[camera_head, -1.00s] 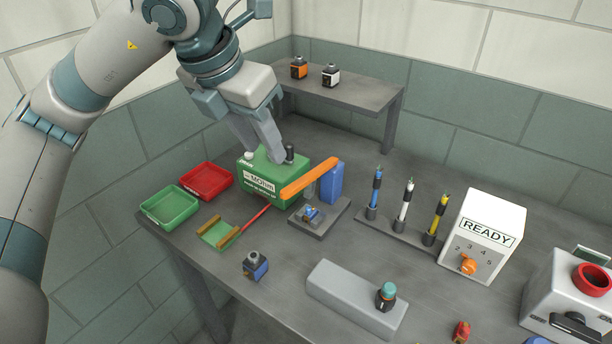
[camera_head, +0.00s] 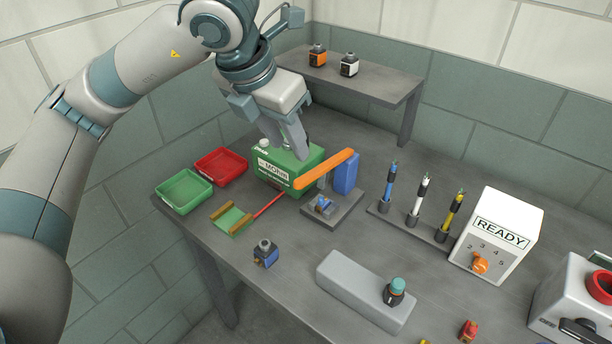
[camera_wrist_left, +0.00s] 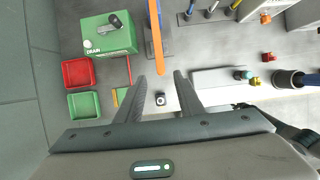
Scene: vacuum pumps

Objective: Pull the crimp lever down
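The crimp lever is a long orange bar (camera_head: 326,169), raised at a slant beside the blue block (camera_head: 346,172) of a small grey-based press (camera_head: 335,211). A small blue part (camera_head: 323,204) sits on the press base. My left gripper (camera_head: 290,153) appears over the green machine (camera_head: 268,180), left of the lever, its fingers pointing down. In the left wrist view my left gripper (camera_wrist_left: 160,78) is open and empty. The lever (camera_wrist_left: 155,42) lies just beyond the fingertips, its near end in line with the gap. Contact is not visible. My right gripper is out of view.
Red (camera_head: 221,166) and green (camera_head: 184,191) trays stand left of the green machine. A blue-black part (camera_head: 265,253) and a grey block (camera_head: 366,289) are in front. Upright tools (camera_head: 413,205) and a READY box (camera_head: 497,238) stand right.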

